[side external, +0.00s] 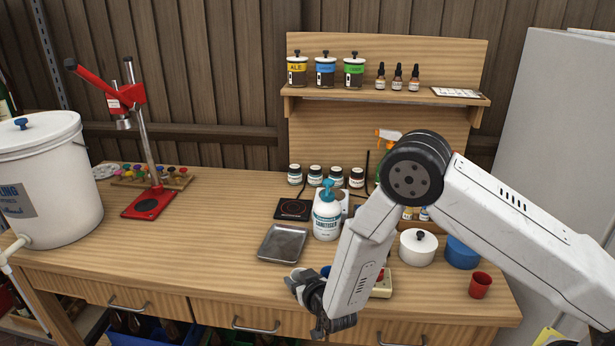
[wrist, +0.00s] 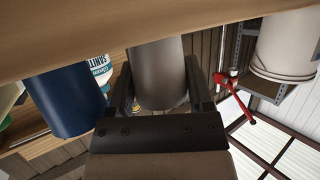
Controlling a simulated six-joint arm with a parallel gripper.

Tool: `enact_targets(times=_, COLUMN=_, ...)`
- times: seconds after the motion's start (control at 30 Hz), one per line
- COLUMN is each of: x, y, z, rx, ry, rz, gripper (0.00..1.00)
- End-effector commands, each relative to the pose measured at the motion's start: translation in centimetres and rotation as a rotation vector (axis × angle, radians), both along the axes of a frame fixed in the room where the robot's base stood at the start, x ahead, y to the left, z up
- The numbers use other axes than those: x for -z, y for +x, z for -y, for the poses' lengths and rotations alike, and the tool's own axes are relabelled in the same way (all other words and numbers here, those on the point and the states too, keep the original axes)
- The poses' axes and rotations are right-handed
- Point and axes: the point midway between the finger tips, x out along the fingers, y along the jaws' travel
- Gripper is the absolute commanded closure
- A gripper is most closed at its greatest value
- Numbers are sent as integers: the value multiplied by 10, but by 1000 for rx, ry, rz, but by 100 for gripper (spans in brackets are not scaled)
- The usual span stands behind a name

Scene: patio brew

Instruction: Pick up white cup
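A plain cup (wrist: 157,75), grey in shade and probably the white cup, stands between the two fingers of my gripper (wrist: 163,88) in the wrist view. The fingers are spread on either side of it, and contact is hard to make out. In the side view my gripper (side external: 313,296) is low at the counter's front edge, and only a small pale part of what looks like the cup (side external: 297,272) shows behind it. A dark blue cup (wrist: 66,100) stands beside it in the wrist view; a little of its blue (side external: 325,271) shows in the side view.
A metal tray (side external: 283,244) and a white sanitiser bottle (side external: 327,222) stand just behind my gripper. A white lidded pot (side external: 418,247), a blue pot (side external: 462,252) and a red cup (side external: 480,286) stand to the right. The counter's left middle is clear.

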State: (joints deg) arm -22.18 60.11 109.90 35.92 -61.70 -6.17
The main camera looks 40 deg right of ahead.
Motion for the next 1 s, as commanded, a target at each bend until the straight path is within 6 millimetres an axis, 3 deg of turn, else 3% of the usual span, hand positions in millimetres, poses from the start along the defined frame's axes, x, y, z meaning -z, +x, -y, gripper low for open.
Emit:
enact_targets(times=0.53, x=-9, y=0, z=0, rx=0, ry=1, rz=1, gripper=89)
enact_targets(times=0.77, x=-30, y=0, z=0, rx=1, ry=0, rz=2, gripper=89)
enact_targets(times=1.0, x=-58, y=-21, z=4, rx=0, ry=0, rz=2, gripper=89)
